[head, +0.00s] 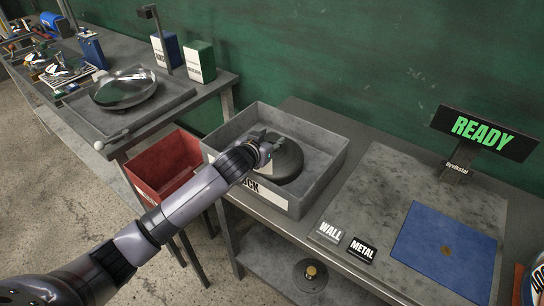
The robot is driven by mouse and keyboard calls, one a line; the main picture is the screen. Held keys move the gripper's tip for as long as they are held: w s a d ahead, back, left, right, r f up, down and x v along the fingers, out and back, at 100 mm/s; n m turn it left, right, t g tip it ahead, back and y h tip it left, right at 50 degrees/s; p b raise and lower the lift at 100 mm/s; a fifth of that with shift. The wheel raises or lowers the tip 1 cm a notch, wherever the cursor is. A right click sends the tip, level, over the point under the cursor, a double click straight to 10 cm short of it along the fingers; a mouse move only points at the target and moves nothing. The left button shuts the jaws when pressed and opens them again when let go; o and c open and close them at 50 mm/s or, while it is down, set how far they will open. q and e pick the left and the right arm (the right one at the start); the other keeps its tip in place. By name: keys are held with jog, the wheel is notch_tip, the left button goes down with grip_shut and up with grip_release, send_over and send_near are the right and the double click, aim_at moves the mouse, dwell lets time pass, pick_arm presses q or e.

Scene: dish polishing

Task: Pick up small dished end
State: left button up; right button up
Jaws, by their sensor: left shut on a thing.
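A dark grey dished end (288,164), dome side up, sits inside a grey open box (327,162) with a white label on its front. My left gripper (268,146) reaches into the box from the left and is shut on the rim of this dished end. The gripper and wrist hide part of its left side. A larger, shiny dished end (124,88) lies in a grey tray on the bench at the upper left. My right gripper is out of view.
A red bin (165,160) stands between the benches. A post rises by the left tray.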

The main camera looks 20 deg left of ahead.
pick_arm(q)
grip_shut()
jog(key=shift+w+r, duration=0.1)
jog(key=shift+r, duration=0.15)
jog(key=shift+r, duration=0.1)
